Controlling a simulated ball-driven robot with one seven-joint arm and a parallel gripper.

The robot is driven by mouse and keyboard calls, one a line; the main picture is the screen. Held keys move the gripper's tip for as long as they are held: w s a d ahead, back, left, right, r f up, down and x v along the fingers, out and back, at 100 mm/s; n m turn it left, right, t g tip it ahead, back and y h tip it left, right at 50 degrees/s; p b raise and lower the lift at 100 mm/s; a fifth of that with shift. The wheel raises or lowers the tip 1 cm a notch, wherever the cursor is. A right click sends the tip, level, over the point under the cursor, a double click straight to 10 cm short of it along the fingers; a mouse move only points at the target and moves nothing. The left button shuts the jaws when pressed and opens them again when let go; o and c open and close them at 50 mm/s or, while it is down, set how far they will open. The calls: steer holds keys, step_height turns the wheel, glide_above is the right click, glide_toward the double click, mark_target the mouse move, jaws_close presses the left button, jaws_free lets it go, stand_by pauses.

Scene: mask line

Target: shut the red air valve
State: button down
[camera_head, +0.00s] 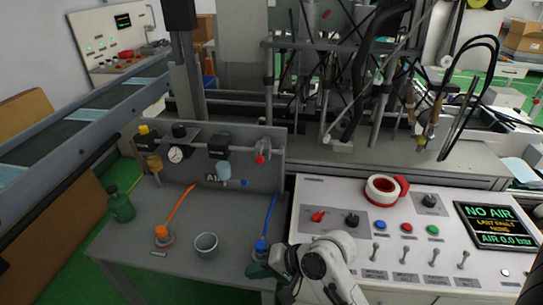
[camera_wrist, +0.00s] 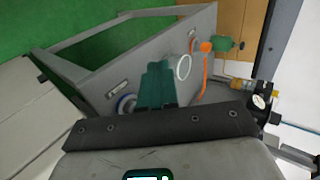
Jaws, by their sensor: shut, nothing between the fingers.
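The red air valve (camera_head: 262,150) sits at the right end of the air line on the grey upright panel (camera_head: 240,172), in the head view. Its exact handle angle is too small to tell. My gripper (camera_head: 258,270) is low at the front right of the grey bench, below and well apart from the valve, near the base of a blue hose (camera_head: 268,215). In the wrist view the teal fingers (camera_wrist: 158,85) are together, with nothing between them. I cannot make out the red valve in the wrist view.
A grey cup (camera_head: 206,245), an orange hose (camera_head: 180,205) and a green bottle (camera_head: 120,205) stand on the bench. The white control desk (camera_head: 385,250) is at right, with a red-and-white tape roll (camera_head: 382,189) and a screen (camera_head: 493,226) reading "NO AIR", 0.0 bar.

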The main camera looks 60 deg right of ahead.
steer(key=d+r+m+t+h, duration=0.1)
steer(key=d+r+m+t, duration=0.45)
steer(key=d+m, duration=0.5)
steer(key=m+t+h, duration=0.5)
steer(key=m, duration=0.8)
glide_toward(261, 153)
steer(key=w+p, duration=0.1)
steer(key=w+a, duration=0.1)
steer(key=w, duration=0.1)
steer(key=w+a+p, duration=0.1)
steer(key=shift+w+r+p, duration=0.25)
steer(key=shift+r+p, duration=0.1)
